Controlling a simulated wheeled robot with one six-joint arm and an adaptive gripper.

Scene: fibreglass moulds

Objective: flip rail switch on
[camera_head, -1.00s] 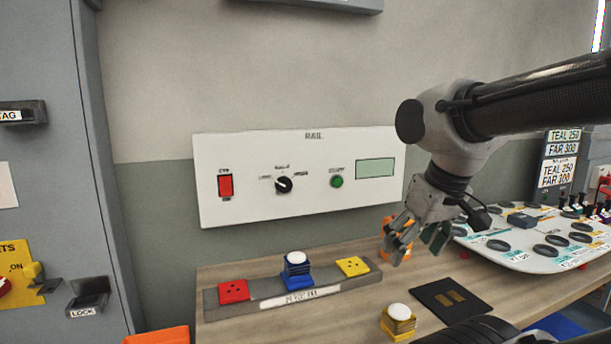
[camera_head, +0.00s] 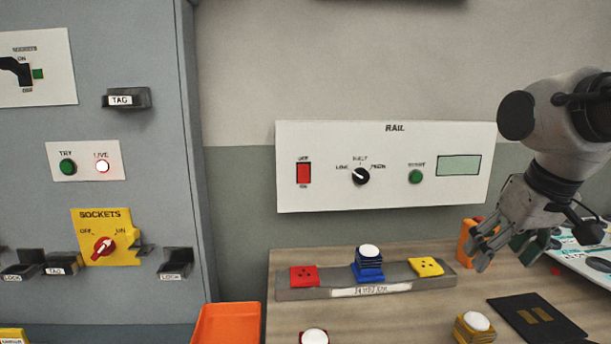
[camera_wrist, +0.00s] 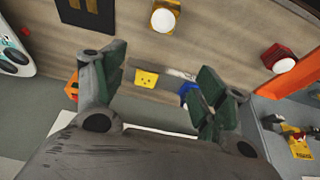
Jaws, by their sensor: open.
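The rail switch (camera_head: 303,173) is a red rocker at the left end of the white RAIL panel (camera_head: 330,200) on the wall. Small labels sit above and below it, the lower one reading ON. The panel also carries a black rotary knob (camera_head: 361,176), a green button (camera_head: 415,177) and a greenish display (camera_head: 459,166). My gripper (camera_head: 502,258) is open and empty at the right, in front of the panel's right end and well apart from the switch. In the wrist view its spread fingers (camera_wrist: 158,95) point over the bench, and the switch does not show.
A grey rail (camera_head: 300,294) with red, blue and yellow blocks lies on the wooden bench (camera_head: 420,320) below the panel. An orange bin (camera_head: 228,325) stands left of the bench. A grey cabinet (camera_head: 130,210) with a SOCKETS switch (camera_head: 104,247) fills the left.

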